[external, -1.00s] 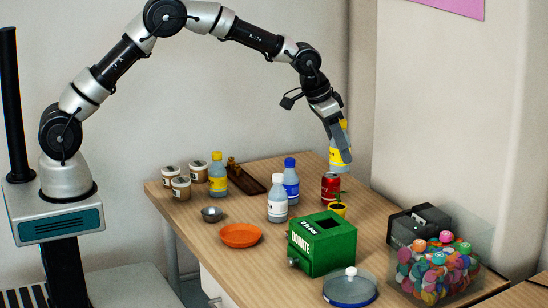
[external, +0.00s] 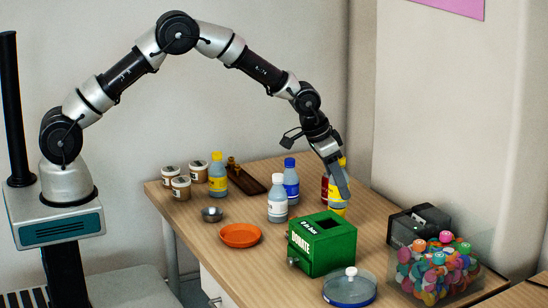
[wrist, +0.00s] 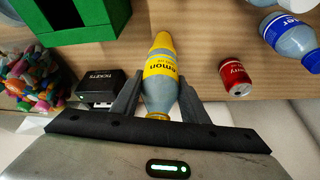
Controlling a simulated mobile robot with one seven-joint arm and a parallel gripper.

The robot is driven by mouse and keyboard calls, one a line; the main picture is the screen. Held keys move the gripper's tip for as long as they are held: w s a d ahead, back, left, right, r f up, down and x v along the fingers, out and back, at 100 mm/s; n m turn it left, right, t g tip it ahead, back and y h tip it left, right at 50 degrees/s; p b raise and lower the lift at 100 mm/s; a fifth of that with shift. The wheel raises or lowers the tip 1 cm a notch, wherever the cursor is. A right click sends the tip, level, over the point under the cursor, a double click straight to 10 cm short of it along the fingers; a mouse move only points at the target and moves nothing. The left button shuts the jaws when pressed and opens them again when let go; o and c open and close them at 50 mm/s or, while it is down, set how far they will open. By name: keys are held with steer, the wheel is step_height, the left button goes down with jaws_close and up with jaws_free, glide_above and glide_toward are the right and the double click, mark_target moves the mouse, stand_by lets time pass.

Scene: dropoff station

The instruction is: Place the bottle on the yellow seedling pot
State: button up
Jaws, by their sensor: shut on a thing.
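My gripper (external: 341,188) is shut on the lemon bottle (external: 338,207), a clear bottle with a yellow label and yellow cap. In the wrist view the bottle (wrist: 161,95) lies between the two fingers of my gripper (wrist: 160,88), its label facing the camera. The yellow seedling pot is not clearly visible; the bottle and fingers cover where it stood in the external view. A yellow shape beyond the label in the wrist view cannot be told apart from the bottle. I cannot tell whether the bottle touches the pot.
A red can (wrist: 237,77) stands close beside the bottle. The green donation box (external: 323,246) is in front. A blue-capped bottle (external: 291,183) and white bottle (external: 277,204) stand left. A black ticket box (external: 418,224) and a bin of colourful items (external: 440,270) stand right.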

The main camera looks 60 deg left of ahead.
steer(key=shift+f, duration=0.25)
steer(key=o, duration=1)
steer(key=shift+r, duration=0.1)
